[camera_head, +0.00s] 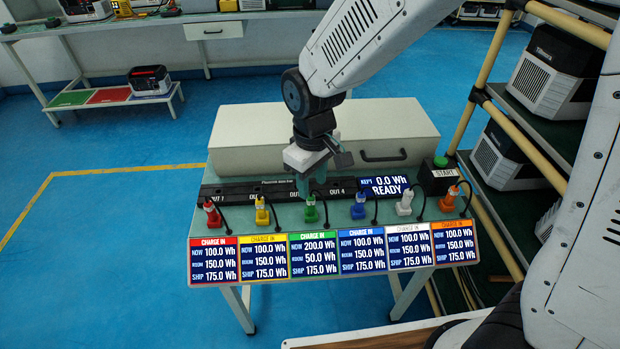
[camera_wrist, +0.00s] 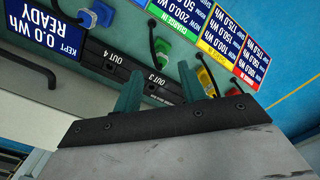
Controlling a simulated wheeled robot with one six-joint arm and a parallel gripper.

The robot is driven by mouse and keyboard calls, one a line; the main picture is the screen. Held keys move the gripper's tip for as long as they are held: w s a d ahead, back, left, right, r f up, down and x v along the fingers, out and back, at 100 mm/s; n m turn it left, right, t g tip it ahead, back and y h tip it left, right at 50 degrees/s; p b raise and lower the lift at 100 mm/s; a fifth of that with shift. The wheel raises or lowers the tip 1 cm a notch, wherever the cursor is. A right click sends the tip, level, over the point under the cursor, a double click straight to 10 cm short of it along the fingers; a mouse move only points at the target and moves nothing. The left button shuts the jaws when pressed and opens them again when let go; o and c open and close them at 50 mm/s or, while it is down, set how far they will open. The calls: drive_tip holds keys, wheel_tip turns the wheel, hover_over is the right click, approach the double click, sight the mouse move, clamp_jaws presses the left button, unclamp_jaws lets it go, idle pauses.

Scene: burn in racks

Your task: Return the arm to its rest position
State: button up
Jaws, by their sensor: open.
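My gripper (camera_head: 305,184) hangs over the table with the charging panel, pointing down near the outlet strip (camera_head: 240,192). In the wrist view its two green fingers (camera_wrist: 157,92) are apart with nothing between them, close to the strip near the OUT 3 label. The green plug (camera_head: 311,210) stands just in front of the gripper in the head view and also shows in the wrist view (camera_wrist: 163,48). My arm reaches down from the upper right. The gripper partly hides the strip.
Red (camera_head: 212,213), yellow (camera_head: 262,213), blue (camera_head: 358,208), white (camera_head: 404,205) and orange (camera_head: 449,198) plugs stand along the table front, above coloured displays. A grey case (camera_head: 240,130) sits behind. A START box (camera_head: 437,176) and a shelf rack (camera_head: 500,105) are at right. Open blue floor lies left.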

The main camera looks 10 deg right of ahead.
drive_tip(key=shift+r, duration=0.25)
drive_tip(key=s+d+r+m, duration=0.4)
drive_tip(key=s+d+r, duration=0.4)
drive_tip(key=s+d, duration=0.1)
drive_tip(key=s+d+r+m+t, duration=0.1)
drive_tip(key=s+d+r+m, duration=0.3)
drive_tip(key=s+d+r, duration=0.3)
drive_tip(key=s+d, duration=0.3)
drive_tip(key=d, duration=0.1)
drive_tip(key=shift+r, duration=0.4)
